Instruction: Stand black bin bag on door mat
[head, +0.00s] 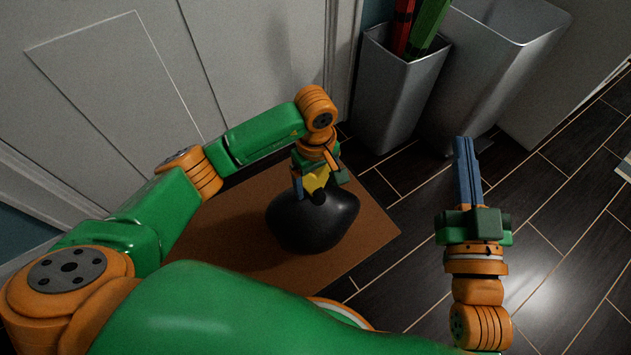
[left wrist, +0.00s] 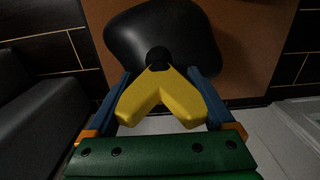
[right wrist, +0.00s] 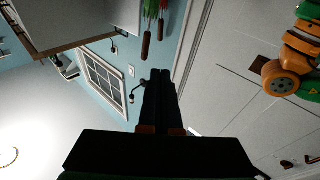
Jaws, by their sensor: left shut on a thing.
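The black bin bag (head: 315,222) with a yellow tie top (head: 316,181) is upright on the brown door mat (head: 225,240), near the mat's right part. My left gripper (head: 318,190) is above the bag and shut on its yellow tie. The left wrist view shows the yellow tie (left wrist: 160,98) between the blue fingers, with the black bag (left wrist: 165,40) beyond it over the mat (left wrist: 255,45). My right gripper (head: 463,155) is off to the right above the dark floor, its blue fingers together and empty.
A grey metal bin (head: 395,95) holding red and green umbrella-like items (head: 425,25) stands behind the mat, with a larger grey bin (head: 485,75) beside it. A white panelled door (head: 110,80) is at the left back. Dark tiled floor (head: 560,220) is free at right.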

